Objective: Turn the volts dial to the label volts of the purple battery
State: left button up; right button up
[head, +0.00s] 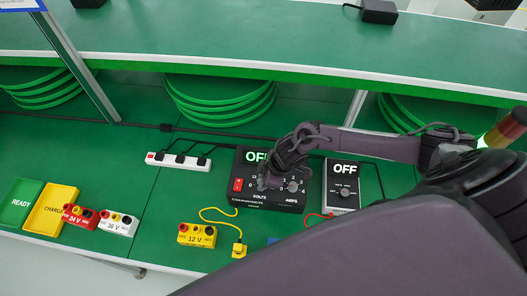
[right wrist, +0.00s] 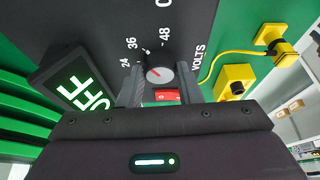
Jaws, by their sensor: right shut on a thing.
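The black charger (head: 240,203) stands on the green bench with its display reading OFF, partly covered by my right gripper. Its volts dial (right wrist: 159,76) shows in the right wrist view, with labels 24, 36 and 48 around it. The dial's exact pointing is too small to tell. My right gripper (head: 268,184) is on the charger's front, its fingers either side of the volts dial and shut on it. The batteries in view are red 24 V (head: 78,216), white 36 V (head: 118,224) and yellow 12 V (head: 197,236). No purple battery shows. My left gripper is not in view.
A second black unit (head: 342,190), also reading OFF, stands right of the charger. A white power strip (head: 178,161) lies behind. Green READY (head: 20,204) and yellow CHARGE (head: 50,212) trays lie at far left. A yellow cable (head: 220,217) runs in front. My right arm hides the right side.

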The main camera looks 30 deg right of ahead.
aim_at(269, 193)
jog(key=m, duration=0.2)
jog(key=m+t+h, duration=0.1)
jog(key=m, duration=0.1)
jog(key=shift+s+a+m, duration=0.15)
jog(key=shift+a+m, duration=0.05)
jog(key=shift+m, duration=0.1)
jog(key=m+h, duration=0.1)
jog(key=m, duration=0.3)
jog(key=shift+t+h, duration=0.4)
jog(key=shift+m, duration=0.3)
jog(key=o, duration=1)
jog(key=shift+c, duration=0.2)
jog(key=v, duration=0.7)
jog(key=shift+r, duration=0.35)
jog(key=shift+a, duration=0.1)
jog(key=shift+s, duration=0.15)
